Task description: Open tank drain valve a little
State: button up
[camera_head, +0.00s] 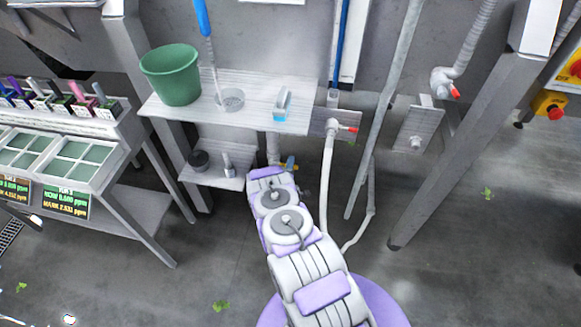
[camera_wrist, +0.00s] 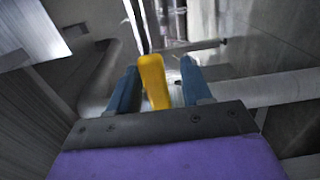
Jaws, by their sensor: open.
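A yellow valve handle (camera_wrist: 153,80) stands between the two dark blue fingers of my gripper (camera_wrist: 161,76) in the wrist view. The fingers are apart, with a gap visible on the handle's right side and a smaller one on its left. I cannot tell whether either finger touches it. My arm hides most of the gripper and the valve body there.
A white shelf (camera_head: 255,98) overhangs the arm's end, with a green bucket (camera_head: 171,76) on it. A lower shelf (camera_head: 212,172) lies left. Pipes with a red-handled valve (camera_head: 347,128) stand right. Fallen leaves (camera_head: 221,306) dot the floor.

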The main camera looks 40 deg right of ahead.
jog(key=shift+a+r, duration=0.15)
jog(key=shift+a, duration=0.3)
jog(key=c, duration=0.5)
jog(key=shift+d, duration=0.1)
grip_shut()
jog(key=shift+r, duration=0.1)
